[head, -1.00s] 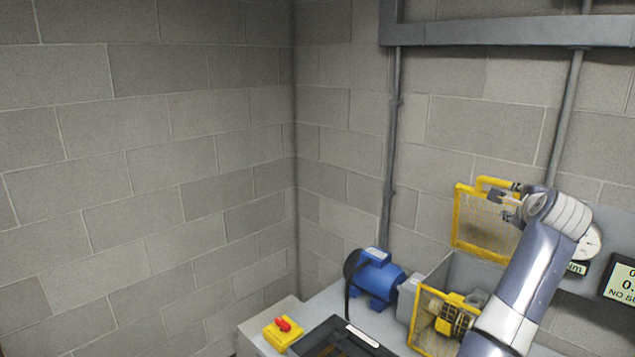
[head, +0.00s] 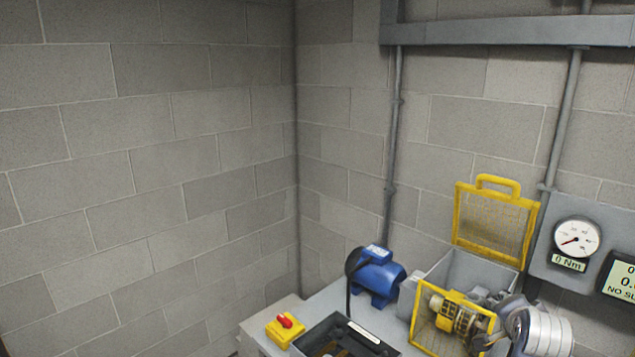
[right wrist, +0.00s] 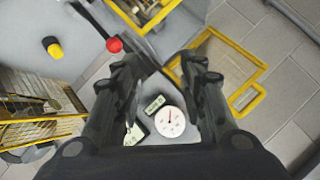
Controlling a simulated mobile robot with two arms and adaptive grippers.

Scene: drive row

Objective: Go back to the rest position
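My right gripper (right wrist: 160,68) shows its two dark fingers spread apart with nothing between them in the right wrist view. In the head view my right wrist is low at the right, in front of the drive's housing, and the fingers are partly hidden there. The raised yellow mesh guard (head: 492,225) stands open with its handle (head: 498,182) up, apart from my gripper. It also shows in the right wrist view (right wrist: 258,70). My left gripper is in neither view.
A blue motor (head: 376,277), a yellow-framed guard (head: 420,328), a red-and-yellow switch (head: 285,328) and a black tray (head: 350,329) are on the bench. A dial gauge (head: 576,239) and a display (head: 620,280) are at the right. Open air lies left, before the block wall.

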